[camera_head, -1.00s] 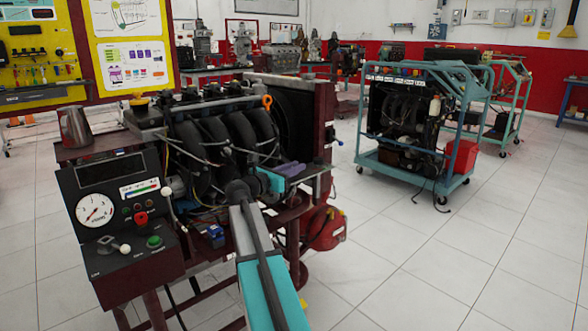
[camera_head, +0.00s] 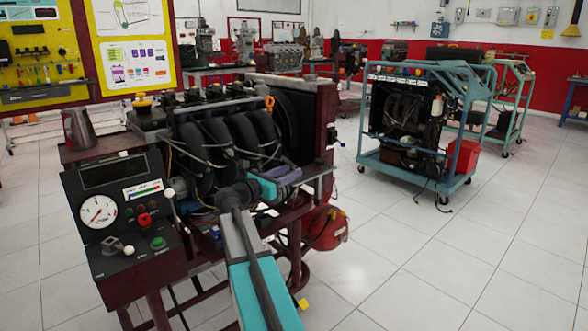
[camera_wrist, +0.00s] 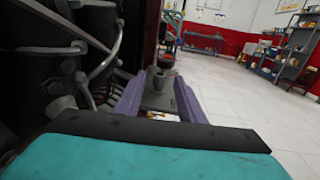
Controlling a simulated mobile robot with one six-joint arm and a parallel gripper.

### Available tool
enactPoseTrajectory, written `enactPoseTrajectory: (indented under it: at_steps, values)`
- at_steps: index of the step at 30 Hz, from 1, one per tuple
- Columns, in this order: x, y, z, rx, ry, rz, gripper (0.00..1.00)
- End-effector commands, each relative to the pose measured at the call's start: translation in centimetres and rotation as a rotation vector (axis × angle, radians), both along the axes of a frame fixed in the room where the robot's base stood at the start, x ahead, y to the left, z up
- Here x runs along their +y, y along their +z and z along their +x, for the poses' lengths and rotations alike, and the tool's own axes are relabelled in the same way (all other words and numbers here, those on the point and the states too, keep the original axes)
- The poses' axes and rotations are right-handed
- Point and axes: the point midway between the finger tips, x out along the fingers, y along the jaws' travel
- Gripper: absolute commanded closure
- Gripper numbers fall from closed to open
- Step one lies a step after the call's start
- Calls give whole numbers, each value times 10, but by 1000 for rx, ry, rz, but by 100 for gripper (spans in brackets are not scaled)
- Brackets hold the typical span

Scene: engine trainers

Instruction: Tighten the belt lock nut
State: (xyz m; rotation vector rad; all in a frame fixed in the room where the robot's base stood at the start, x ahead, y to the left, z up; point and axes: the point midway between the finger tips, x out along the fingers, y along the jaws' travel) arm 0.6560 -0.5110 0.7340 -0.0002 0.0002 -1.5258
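My gripper, with purple fingers and a teal body, reaches to the right side of the engine trainer (camera_head: 215,140) in the head view. In the wrist view the two fingers of my gripper (camera_wrist: 158,97) stand apart. A grey metal bracket or plate (camera_wrist: 158,88) shows in the gap beyond them, with a small dark round, nut-like part (camera_wrist: 164,63) on its far end. I cannot tell for sure that this part is the belt lock nut. I see nothing gripped, and contact with the fingers cannot be made out. In the head view my arm and gripper hide this spot.
Engine hoses and pipes (camera_wrist: 100,60) are close on the left in the wrist view. The control panel (camera_head: 120,215) is at the left of the trainer, and a red canister (camera_head: 325,230) hangs low. Another engine on a teal cart (camera_head: 415,120) stands right. The tiled floor between is clear.

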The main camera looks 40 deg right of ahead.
Motion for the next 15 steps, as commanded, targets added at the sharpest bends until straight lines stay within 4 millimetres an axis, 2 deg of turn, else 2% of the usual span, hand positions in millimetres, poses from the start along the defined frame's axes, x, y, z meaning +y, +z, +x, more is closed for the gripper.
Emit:
enactPoseTrajectory:
  at_steps: [3, 15]
  values:
    - [22, 2, -2, 1, 3, 1, 64]
    - [80, 1, -4, 0, 2, 1, 64]
